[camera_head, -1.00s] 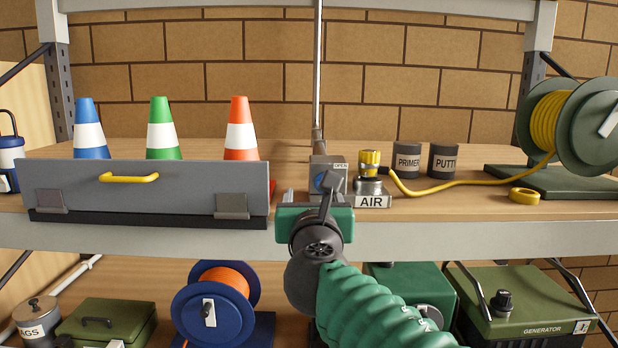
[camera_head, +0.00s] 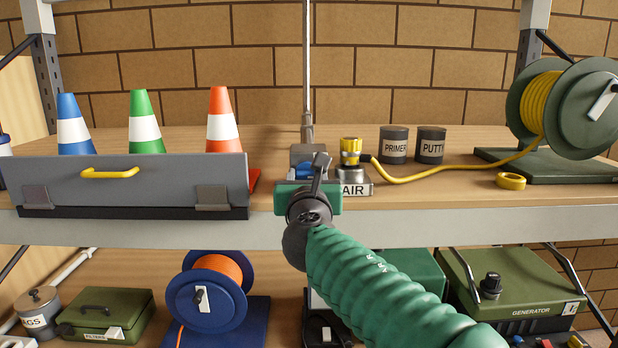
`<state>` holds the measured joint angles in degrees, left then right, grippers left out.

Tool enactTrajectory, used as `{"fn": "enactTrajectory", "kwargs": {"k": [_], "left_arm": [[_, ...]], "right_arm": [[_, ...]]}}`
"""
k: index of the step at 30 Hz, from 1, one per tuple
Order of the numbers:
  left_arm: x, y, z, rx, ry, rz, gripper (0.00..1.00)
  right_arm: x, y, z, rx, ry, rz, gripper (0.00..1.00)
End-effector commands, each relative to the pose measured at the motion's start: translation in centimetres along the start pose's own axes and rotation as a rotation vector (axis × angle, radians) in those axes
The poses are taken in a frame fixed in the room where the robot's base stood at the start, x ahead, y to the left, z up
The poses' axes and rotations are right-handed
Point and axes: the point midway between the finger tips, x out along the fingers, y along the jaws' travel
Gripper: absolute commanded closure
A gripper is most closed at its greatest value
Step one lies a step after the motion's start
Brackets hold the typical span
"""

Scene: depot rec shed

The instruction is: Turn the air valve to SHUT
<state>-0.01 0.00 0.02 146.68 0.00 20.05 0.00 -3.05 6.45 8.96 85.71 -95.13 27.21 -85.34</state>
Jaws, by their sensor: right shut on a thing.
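The air valve (camera_head: 302,153) is a grey block at the foot of a thin vertical pipe, on the upper shelf's front part. Its blue handle (camera_head: 304,169) shows just behind my gripper, partly covered. My right gripper (camera_head: 309,174) is at the valve and shut on the blue handle; its green body hides the valve's lower front. The AIR plate (camera_head: 357,189) stands just right of it, partly covered, under a yellow-topped hose coupling (camera_head: 350,152). No OPEN or SHUT marking can be read now. My left gripper is not in view.
A grey drop panel (camera_head: 130,180) with a yellow handle stands left, before three cones. The yellow hose (camera_head: 450,180) runs right to a green reel (camera_head: 570,105). PRIMER (camera_head: 394,147) and PUTTY (camera_head: 430,147) tins stand behind.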

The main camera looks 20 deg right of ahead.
Motion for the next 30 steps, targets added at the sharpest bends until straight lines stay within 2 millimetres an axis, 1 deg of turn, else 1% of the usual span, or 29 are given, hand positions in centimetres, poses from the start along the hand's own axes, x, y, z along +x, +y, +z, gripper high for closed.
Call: {"fn": "enactTrajectory", "kwargs": {"k": [1,3,14,19,23,30], "left_arm": [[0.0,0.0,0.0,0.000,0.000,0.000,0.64],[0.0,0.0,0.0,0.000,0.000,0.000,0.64],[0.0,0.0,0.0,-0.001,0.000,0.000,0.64],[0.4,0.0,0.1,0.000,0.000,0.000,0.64],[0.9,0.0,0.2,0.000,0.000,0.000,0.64],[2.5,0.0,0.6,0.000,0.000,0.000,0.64]], "right_arm": [[0.1,-0.5,0.0,-0.001,-0.001,-0.015,0.90],[0.1,-0.7,0.0,-0.001,-0.001,-0.019,0.98],[0.1,-0.5,0.1,0.002,-0.002,-0.014,0.99],[0.1,-0.5,0.0,0.032,-0.003,-0.015,0.99],[0.1,-0.6,-0.1,0.085,-0.003,-0.017,0.99],[0.1,-0.6,-0.3,0.260,-0.005,-0.015,0.99]]}}
